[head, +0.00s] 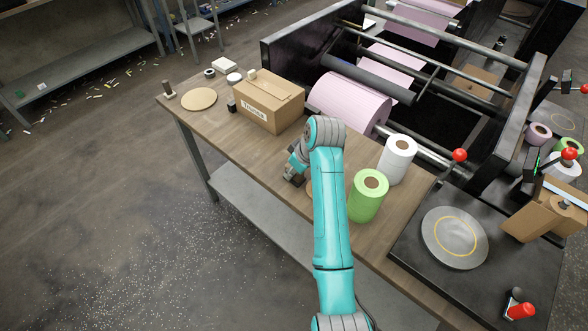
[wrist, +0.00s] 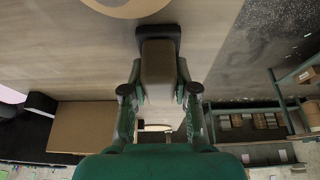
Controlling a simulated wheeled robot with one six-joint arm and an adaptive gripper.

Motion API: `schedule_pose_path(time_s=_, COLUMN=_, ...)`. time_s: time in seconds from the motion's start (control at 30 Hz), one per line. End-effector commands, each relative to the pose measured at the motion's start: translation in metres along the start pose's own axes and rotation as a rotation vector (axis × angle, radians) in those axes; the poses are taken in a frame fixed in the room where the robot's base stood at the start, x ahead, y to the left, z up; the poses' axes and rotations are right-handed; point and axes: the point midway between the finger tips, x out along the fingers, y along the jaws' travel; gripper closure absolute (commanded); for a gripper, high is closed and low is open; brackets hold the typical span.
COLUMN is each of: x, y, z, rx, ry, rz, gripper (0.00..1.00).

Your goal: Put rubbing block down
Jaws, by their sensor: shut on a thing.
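The rubbing block (wrist: 159,65) is in the wrist view, a brown-grey body with a dark pad at its far end. My gripper (wrist: 159,92) is shut on it, one finger on each side. In the head view my gripper (head: 295,166) is over the front edge of the wooden table (head: 236,145), left of the green roll. The block is mostly hidden there; only a dark part shows below the gripper. I cannot tell whether it touches the table.
A cardboard box (head: 268,103) stands left of my gripper. A green roll (head: 368,195) and a white roll (head: 397,159) stand to the right. A large pink roll (head: 350,101) lies in the machine behind. A tan disc (head: 199,99) lies on the table's left end.

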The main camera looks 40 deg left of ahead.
Motion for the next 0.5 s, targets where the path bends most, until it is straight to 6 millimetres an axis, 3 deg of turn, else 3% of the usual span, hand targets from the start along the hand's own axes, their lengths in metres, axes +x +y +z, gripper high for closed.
schedule_pose_path(time_s=0.3, x=0.0021, y=0.0000, z=0.0008, rx=0.000, ry=0.000, rz=0.000, gripper=1.00)
schedule_pose_path(time_s=0.33, x=0.0021, y=0.0000, z=0.0008, rx=0.000, ry=0.000, rz=0.000, gripper=0.67)
schedule_pose_path(time_s=0.4, x=0.0019, y=0.0000, z=0.0007, rx=0.000, ry=0.000, rz=0.000, gripper=0.49)
schedule_pose_path(time_s=0.5, x=0.0019, y=0.0000, z=0.0007, rx=0.000, ry=0.000, rz=0.000, gripper=0.47)
